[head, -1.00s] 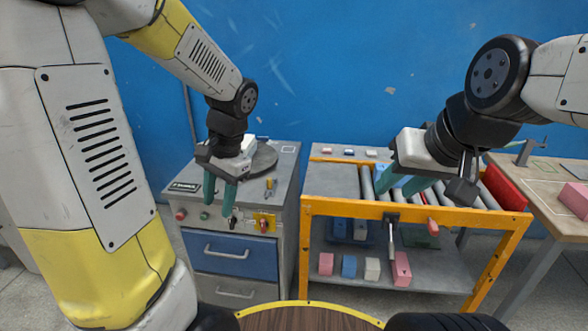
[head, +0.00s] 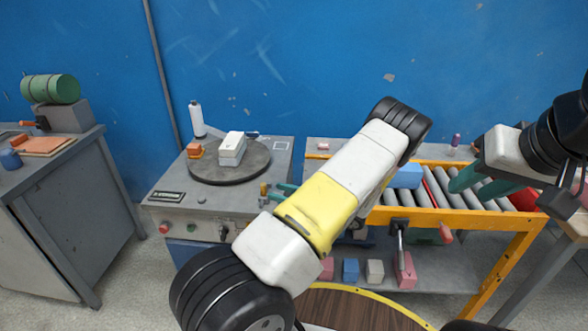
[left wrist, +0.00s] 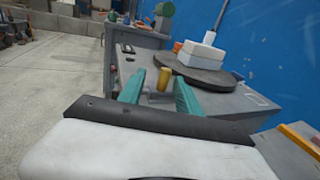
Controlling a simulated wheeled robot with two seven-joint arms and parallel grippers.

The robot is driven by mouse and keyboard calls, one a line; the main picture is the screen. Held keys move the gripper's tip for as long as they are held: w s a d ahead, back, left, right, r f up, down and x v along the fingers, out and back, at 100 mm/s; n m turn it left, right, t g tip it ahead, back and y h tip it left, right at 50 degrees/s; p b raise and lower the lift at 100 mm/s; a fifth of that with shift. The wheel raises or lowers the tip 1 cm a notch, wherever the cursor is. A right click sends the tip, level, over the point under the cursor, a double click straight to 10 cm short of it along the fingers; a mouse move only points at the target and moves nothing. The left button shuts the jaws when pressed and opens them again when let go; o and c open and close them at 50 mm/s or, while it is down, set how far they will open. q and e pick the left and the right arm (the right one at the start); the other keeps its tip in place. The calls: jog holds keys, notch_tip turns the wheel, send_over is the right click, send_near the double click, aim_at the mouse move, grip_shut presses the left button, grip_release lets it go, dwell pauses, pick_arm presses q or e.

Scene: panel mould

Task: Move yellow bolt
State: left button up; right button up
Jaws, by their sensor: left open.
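The yellow bolt (head: 263,189) stands upright at the front right of the grey cabinet top, beside the round dark turntable (head: 218,179). My left gripper (head: 283,192) is open, its teal fingers reaching in from the right close to the bolt; my arm hides much of it. In the left wrist view the bolt (left wrist: 164,79) shows between the two open fingers (left wrist: 159,88); I cannot tell whether they touch it. My right gripper (head: 468,194) is open and empty above the roller conveyor (head: 452,200).
A white block (head: 232,148), an orange block (head: 195,150) and a white bottle (head: 196,118) are on or near the turntable. A blue block (head: 407,176) sits on the conveyor. Small blocks lie on its lower shelf. A grey workbench (head: 60,190) stands at the left.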

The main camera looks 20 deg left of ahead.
aim_at(263, 184)
pick_arm(q)
jog(key=shift+m+t, duration=0.3)
jog(key=a, duration=0.2)
jog(key=w+a, duration=0.1)
jog(key=a, duration=0.1)
jog(key=w+a, duration=0.1)
jog(key=a, duration=0.2)
jog(key=shift+w+a+f, duration=0.1)
jog(key=shift+f, duration=0.2)
grip_shut()
dwell(1.0)
